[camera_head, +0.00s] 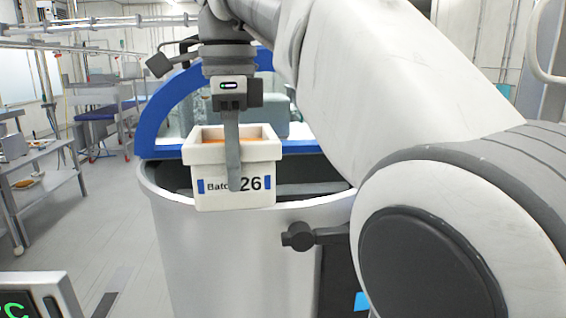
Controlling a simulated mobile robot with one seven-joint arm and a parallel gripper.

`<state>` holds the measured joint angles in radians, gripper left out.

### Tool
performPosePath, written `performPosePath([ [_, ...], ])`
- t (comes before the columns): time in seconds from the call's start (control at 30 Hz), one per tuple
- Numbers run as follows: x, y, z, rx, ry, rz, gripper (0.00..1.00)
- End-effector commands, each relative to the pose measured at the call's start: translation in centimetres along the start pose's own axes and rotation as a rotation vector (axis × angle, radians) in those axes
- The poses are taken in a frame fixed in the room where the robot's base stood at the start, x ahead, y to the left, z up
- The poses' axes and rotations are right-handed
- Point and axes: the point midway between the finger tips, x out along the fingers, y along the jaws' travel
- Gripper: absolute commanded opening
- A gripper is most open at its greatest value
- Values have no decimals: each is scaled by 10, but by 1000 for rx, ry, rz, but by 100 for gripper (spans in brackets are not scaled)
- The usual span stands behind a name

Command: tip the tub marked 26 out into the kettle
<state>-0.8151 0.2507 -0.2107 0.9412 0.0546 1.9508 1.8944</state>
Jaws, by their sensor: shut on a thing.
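The tub marked 26 (262,198) is a small cream box with a "Batch 26" label and a blue stripe at each end of it. Something orange shows inside its open top. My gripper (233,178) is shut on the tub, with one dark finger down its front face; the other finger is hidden. The tub hangs upright at the near rim of the kettle (235,260), a large round metal vessel. The kettle's dark opening shows on both sides of the tub; its contents are hidden.
A blue-edged curved guard (160,125) stands behind the kettle's opening. A dark knob (298,236) sticks out at the kettle's front right. Metal shelving (50,180) stands at the left, with clear floor (110,230) between. A panel (40,295) is at the bottom left. My arm covers the right side.

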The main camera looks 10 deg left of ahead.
Motion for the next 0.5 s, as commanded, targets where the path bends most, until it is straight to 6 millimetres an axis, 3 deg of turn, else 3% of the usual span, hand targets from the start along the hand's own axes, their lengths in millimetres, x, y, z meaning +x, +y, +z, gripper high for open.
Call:
performPosePath([
  [0.5,-3,-37,-2,0,-1,-3,0],
])
